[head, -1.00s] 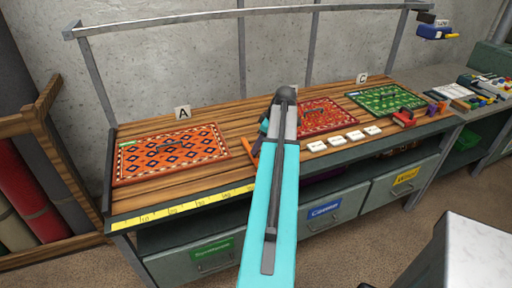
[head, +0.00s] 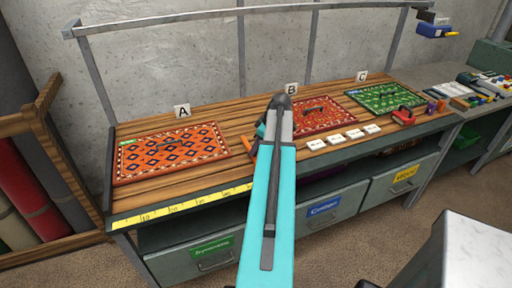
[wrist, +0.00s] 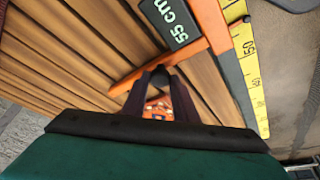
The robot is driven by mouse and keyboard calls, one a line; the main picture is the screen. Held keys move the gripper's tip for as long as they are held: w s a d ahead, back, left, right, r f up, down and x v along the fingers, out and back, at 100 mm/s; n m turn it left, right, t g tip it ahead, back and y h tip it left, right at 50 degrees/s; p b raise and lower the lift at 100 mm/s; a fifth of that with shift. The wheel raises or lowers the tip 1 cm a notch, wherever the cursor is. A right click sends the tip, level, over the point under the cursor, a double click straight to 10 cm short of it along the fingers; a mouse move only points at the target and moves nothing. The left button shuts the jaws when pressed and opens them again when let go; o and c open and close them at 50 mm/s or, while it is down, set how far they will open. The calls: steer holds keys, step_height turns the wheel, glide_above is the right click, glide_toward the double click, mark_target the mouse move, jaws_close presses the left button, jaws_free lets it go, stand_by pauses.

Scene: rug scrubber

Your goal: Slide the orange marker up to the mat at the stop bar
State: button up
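The orange marker (wrist: 201,47) is an orange frame with a dark label reading "55 cm". It lies across the plank table beside the yellow ruler (wrist: 249,55). In the head view its orange edge (head: 247,144) shows between the left orange mat (head: 150,158) and my arm. My gripper (wrist: 159,72) has dark fingers that look together at the tips, over or against the marker's long bar; contact is unclear. A patterned orange patch (wrist: 158,107) shows between the finger bases. The mat by sign A lies flat, with a dark handle. I cannot make out a stop bar for certain.
A red mat (head: 320,117) by sign B and a green mat (head: 388,100) by sign C lie to the right. White cards (head: 335,140) and a red object (head: 403,117) stand near the front edge. Bare planks separate the left mat and marker.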

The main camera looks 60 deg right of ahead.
steer(key=shift+w+a+b, duration=0.4)
steer(key=shift+w+a, duration=0.4)
steer(key=shift+a, duration=0.3)
steer(key=shift+w+a+b, duration=0.35)
steer(key=shift+w+a, duration=0.4)
steer(key=shift+a, duration=0.3)
steer(key=o, duration=0.9)
steer(key=shift+c, duration=0.2)
steer(key=shift+s+d+r, duration=0.1)
steer(key=b+v, duration=0.3)
steer(key=v, duration=1)
steer(key=shift+s+r, duration=0.15)
steer(key=shift+r, duration=0.15)
